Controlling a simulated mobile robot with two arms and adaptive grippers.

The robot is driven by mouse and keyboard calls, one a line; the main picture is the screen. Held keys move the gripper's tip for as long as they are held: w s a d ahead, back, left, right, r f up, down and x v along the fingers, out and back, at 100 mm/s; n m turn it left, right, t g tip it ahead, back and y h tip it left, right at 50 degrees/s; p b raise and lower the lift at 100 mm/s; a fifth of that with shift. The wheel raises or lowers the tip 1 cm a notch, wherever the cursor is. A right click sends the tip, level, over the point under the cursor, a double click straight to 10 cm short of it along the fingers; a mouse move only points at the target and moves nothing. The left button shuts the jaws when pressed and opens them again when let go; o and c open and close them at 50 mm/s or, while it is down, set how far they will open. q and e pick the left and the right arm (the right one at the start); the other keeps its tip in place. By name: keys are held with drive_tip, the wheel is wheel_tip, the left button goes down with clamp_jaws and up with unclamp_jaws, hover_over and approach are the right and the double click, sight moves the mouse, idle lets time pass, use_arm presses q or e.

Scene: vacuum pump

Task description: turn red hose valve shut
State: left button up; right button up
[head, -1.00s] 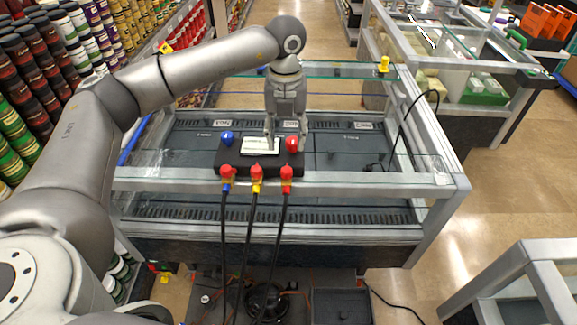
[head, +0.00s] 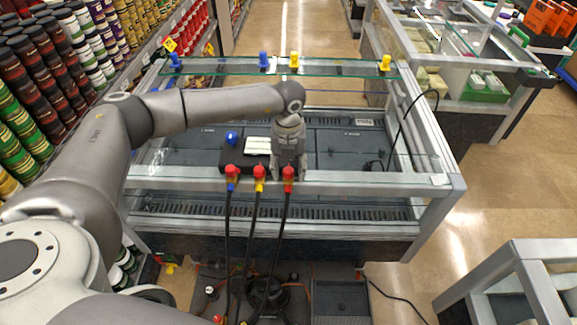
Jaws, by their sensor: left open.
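The manifold (head: 259,160) is a dark block with a white label, standing at the front of the glass-topped case. It has a blue knob (head: 232,138) on its left. Three red-topped hose valves line its front edge: the blue hose's (head: 231,171), the yellow hose's (head: 259,172) and the red hose's (head: 288,173). My left gripper (head: 289,170) is open and points down at the red hose valve, its fingers to either side; I cannot tell whether they touch it. The manifold's red knob is hidden behind this gripper. My right gripper is not in view.
Dark hoses (head: 255,245) hang from the valves toward the pump (head: 265,292) below. The case's front rail (head: 370,184) runs beside the valves. Blue and yellow fittings stand on the far glass shelf (head: 330,68). A black cable (head: 403,130) hangs at right.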

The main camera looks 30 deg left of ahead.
use_arm(q)
clamp_jaws()
drive_tip(key=shift+f+m+b, duration=0.2)
drive_tip(key=shift+m+b, duration=0.7)
drive_tip(key=shift+b, duration=0.25)
drive_tip(key=m+b, duration=1.2)
drive_tip(key=shift+r, duration=0.1)
drive_tip(key=shift+r+m+b, duration=0.15)
drive_tip(key=shift+m+b, duration=0.9)
drive_tip(key=shift+m, duration=1.05)
unclamp_jaws()
